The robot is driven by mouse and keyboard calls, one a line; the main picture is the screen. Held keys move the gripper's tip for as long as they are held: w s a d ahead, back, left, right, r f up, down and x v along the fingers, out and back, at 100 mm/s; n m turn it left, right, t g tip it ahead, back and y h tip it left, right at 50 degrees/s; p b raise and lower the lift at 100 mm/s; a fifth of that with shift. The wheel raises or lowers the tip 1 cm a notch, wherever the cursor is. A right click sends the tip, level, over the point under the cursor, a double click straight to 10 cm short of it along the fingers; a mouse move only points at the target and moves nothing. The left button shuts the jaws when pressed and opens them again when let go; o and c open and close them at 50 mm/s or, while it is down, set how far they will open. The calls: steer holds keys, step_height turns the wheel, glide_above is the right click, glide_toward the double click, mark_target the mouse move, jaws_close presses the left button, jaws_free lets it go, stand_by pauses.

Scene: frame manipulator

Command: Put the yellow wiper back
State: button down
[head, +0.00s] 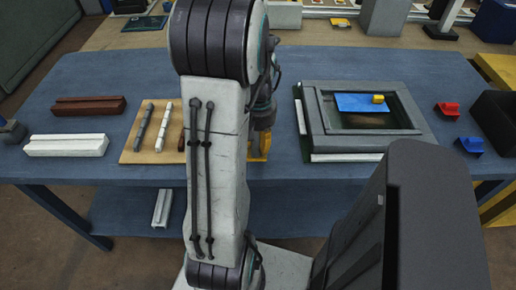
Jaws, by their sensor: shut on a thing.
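My gripper (262,137) is mostly hidden behind my arm, at the middle of the blue table. It is shut on a yellow piece, which I take to be the yellow wiper (260,150); only its right part shows beside my arm. I cannot tell whether it touches the table. A red wiper-like piece (447,108) and a blue one (470,146) lie at the table's right side. Right of my gripper is a grey frame (318,125), with a blue sheet (355,102) bearing a small yellow block (378,99) inside it.
A wooden board (140,150) with slim rods lies left of my arm. A brown bar (90,106) and a white bar (66,145) lie farther left. A black bin (498,118) stands at the right edge. The blue table (300,68) is bare along its back.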

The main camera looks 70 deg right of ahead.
mark_target(258, 151)
steer(key=shift+a+f+p, duration=0.1)
steer(key=shift+f+p, duration=0.4)
steer(key=shift+f, duration=1.5)
steer(key=shift+f, duration=0.1)
steer(key=c, duration=0.9)
jaws_free()
steer(key=shift+c, duration=0.2)
step_height(258, 151, up, 12)
steer(key=shift+f+b, duration=0.1)
steer(key=shift+b, duration=0.95)
steer(key=shift+w+r, duration=0.15)
steer(key=shift+r, duration=0.1)
